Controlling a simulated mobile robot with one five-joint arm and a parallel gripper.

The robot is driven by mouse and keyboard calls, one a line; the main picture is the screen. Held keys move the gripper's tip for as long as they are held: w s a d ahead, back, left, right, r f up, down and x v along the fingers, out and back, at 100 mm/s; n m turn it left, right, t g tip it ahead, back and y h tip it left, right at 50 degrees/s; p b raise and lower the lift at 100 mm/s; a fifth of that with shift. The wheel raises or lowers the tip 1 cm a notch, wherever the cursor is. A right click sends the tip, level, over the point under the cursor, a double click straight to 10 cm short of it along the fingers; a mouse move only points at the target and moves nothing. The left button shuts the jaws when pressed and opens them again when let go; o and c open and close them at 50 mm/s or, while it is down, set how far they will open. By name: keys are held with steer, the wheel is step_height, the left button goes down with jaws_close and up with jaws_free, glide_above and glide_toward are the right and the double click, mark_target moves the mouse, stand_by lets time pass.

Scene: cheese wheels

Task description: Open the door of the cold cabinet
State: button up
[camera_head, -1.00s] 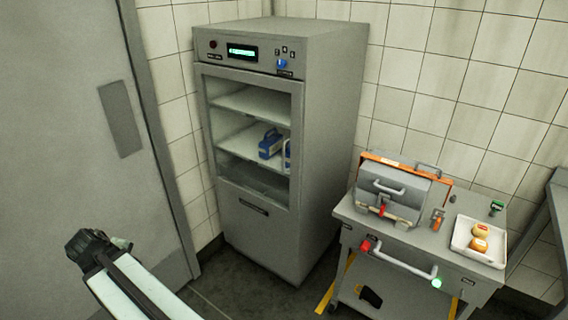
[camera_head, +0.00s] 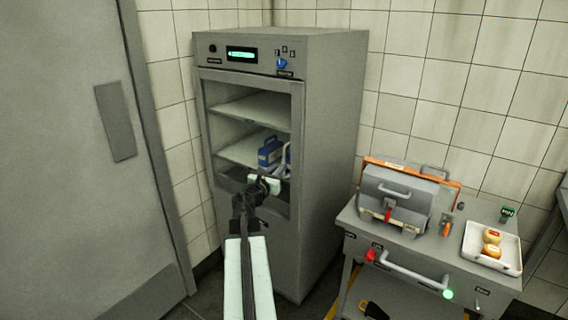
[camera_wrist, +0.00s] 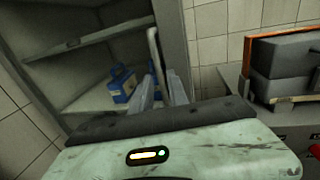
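The cold cabinet (camera_head: 330,130) is a tall grey unit in the corner with a lit display on top. Its glass-fronted door (camera_head: 297,110) looks shut. A pale upright bar handle (camera_wrist: 154,50) shows in the wrist view, in front of the cabinet's right side. My gripper (camera_head: 265,182) is in front of the lower right of the glass. In the wrist view, my fingers (camera_wrist: 162,92) stand apart, with the bar's lower end seemingly between them; contact cannot be told. In the head view my gripper partly covers the door's lower part.
Blue containers (camera_head: 268,152) stand on a shelf inside the cabinet. A grey door (camera_head: 70,170) stands at left.

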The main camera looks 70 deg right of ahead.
mark_target(285, 175)
steer(key=d, duration=0.6)
steer(key=shift+s, duration=0.15)
steer(key=shift+c, duration=0.3)
jaws_close()
steer(key=shift+s, duration=0.1)
stand_by(0.6)
